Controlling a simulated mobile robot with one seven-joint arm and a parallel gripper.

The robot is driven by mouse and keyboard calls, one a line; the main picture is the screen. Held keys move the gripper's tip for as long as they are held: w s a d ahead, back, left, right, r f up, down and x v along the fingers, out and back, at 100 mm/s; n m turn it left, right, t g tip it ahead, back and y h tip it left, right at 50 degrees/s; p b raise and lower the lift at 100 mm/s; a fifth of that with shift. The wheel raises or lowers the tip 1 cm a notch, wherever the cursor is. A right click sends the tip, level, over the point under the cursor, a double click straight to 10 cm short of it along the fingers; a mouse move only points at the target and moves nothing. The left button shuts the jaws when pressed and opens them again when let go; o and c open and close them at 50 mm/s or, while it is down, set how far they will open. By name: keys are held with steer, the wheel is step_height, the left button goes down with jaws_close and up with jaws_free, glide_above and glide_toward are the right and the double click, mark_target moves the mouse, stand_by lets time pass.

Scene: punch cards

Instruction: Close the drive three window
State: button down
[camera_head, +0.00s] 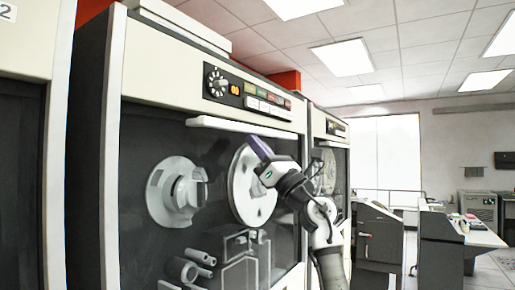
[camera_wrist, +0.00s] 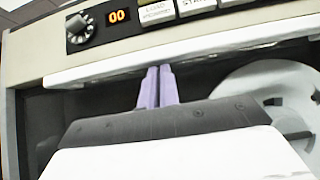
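The tape drive cabinet (camera_head: 115,150) in the middle of the head view has a dark front with two reels and a white horizontal bar (camera_head: 242,128) high up, just under its control panel. I take the bar to be the window's edge; whether glass covers the reels is unclear. No number shows on this cabinet. My gripper (camera_head: 259,147) is in front of the right reel, just below the bar. In the wrist view, my gripper's purple fingers (camera_wrist: 157,86) are together with nothing seen between them. Their tips are at the bar's lower edge (camera_wrist: 200,55); contact cannot be told.
The control panel (camera_head: 250,95) has a dial, a lit "00" display and buttons. A cabinet marked 2 (camera_head: 25,45) stands at the left, and another drive (camera_head: 330,125) stands beyond my arm.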

steer(key=w+a+f+b+v, duration=0.1)
steer(key=f+b+v, duration=0.1)
steer(key=b+v, duration=0.5)
steer(key=v, duration=0.5)
steer(key=shift+f, duration=0.3)
steer(key=shift+s, duration=0.15)
